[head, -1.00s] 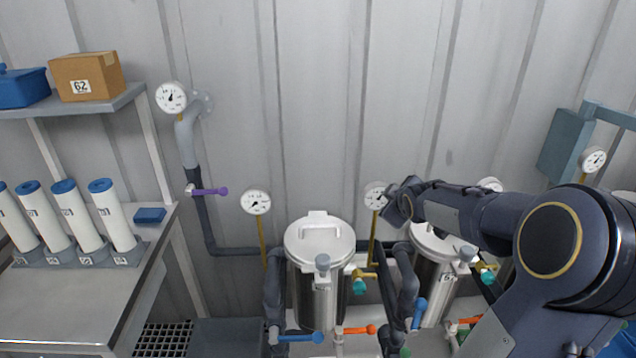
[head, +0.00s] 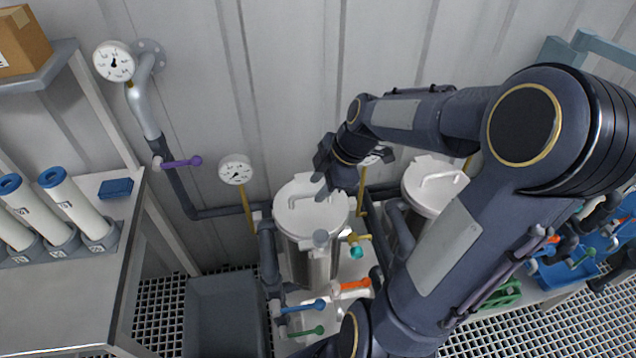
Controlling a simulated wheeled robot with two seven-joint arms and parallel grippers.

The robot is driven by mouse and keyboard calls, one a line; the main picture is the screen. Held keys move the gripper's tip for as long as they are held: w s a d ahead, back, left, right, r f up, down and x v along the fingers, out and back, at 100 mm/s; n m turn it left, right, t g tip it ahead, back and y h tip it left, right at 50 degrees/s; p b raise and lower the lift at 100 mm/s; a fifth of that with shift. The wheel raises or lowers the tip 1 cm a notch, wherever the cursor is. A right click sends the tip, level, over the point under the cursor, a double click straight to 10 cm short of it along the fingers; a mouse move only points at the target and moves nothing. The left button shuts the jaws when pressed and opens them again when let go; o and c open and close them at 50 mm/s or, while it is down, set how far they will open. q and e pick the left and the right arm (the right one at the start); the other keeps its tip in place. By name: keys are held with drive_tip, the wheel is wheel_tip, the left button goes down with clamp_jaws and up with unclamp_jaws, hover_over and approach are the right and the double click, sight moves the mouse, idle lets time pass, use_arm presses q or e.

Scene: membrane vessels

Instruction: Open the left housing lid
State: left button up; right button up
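The left housing (head: 299,262) is a steel vessel standing upright in the middle of the head view. Its round lid (head: 296,222) lies flat on top, with a bar handle (head: 306,198) across it and a grey clamp knob (head: 320,239) at its front edge. My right gripper (head: 322,188) points down over the lid's right rear part, close to the handle. Its fingers are small and partly hidden by its own body, so I cannot tell whether it touches the handle or how far it is open. My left gripper is not in view.
A second lidded housing (head: 432,187) stands to the right, partly behind my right arm. A gauge (head: 236,170) stands behind left. Blue (head: 303,307), green (head: 307,331) and orange (head: 356,284) valve handles sit low in front. A bench (head: 70,295) with white cartridges is at left.

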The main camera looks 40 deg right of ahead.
drive_tip(key=shift+w+a+f, duration=0.15)
drive_tip(key=shift+w+f, duration=0.05)
drive_tip(key=shift+f, duration=0.4)
clamp_jaws()
drive_tip(key=shift+r, duration=0.15)
